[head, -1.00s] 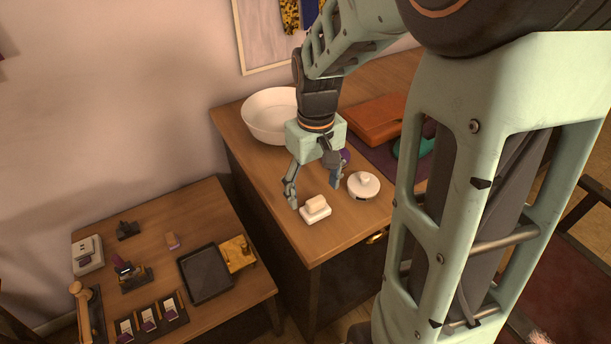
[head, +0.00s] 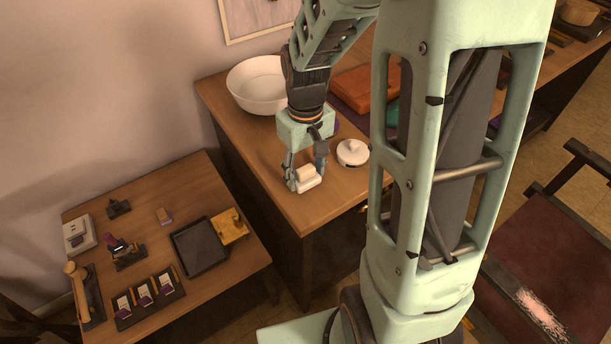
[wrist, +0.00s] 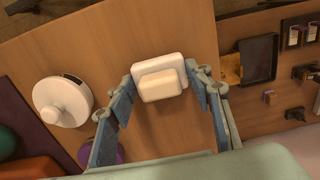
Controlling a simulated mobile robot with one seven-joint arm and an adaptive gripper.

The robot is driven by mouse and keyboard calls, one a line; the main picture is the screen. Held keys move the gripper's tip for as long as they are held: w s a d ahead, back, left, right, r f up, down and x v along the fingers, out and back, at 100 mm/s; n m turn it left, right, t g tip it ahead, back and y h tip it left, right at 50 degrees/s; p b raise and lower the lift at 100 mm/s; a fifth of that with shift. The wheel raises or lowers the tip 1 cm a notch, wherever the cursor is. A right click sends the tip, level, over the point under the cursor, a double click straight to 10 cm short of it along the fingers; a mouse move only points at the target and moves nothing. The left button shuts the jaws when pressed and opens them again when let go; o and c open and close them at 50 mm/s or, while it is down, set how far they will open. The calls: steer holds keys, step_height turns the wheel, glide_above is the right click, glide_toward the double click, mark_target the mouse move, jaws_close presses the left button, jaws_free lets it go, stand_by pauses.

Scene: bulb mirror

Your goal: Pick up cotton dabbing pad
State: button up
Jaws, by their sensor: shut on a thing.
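The cotton dabbing pad (head: 306,173) is a small cream block on a white rounded base (head: 309,184), near the front corner of the wooden cabinet top. In the wrist view the pad (wrist: 161,86) lies over the base (wrist: 166,66). My gripper (head: 306,179) points down with one finger on each side of the pad. In the wrist view, the fingertips of my gripper (wrist: 160,85) close in from left and right. My gripper is shut on the pad; whether the fingers also touch the base is unclear. The pad's far side is partly hidden.
A white lidded round pot (head: 352,153) stands right of my gripper. A white bowl (head: 258,88) and an orange-brown case (head: 365,90) are behind. A lower table with a black tray (head: 199,247) stands to the left. The cabinet's front edge is close.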

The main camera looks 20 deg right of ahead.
mark_target(307, 168)
steer(key=shift+c, duration=1)
steer(key=shift+r, duration=0.65)
steer(key=shift+d+r, duration=0.2)
steer(key=shift+r, duration=1.05)
steer(key=s+d+r, duration=0.1)
steer(key=d+r, duration=0.8)
steer(key=d, duration=0.4)
steer(key=shift+s+d+p, duration=0.2)
steer(key=shift+d+p, duration=0.1)
steer(key=shift+p, duration=0.15)
steer(key=shift+r, duration=0.1)
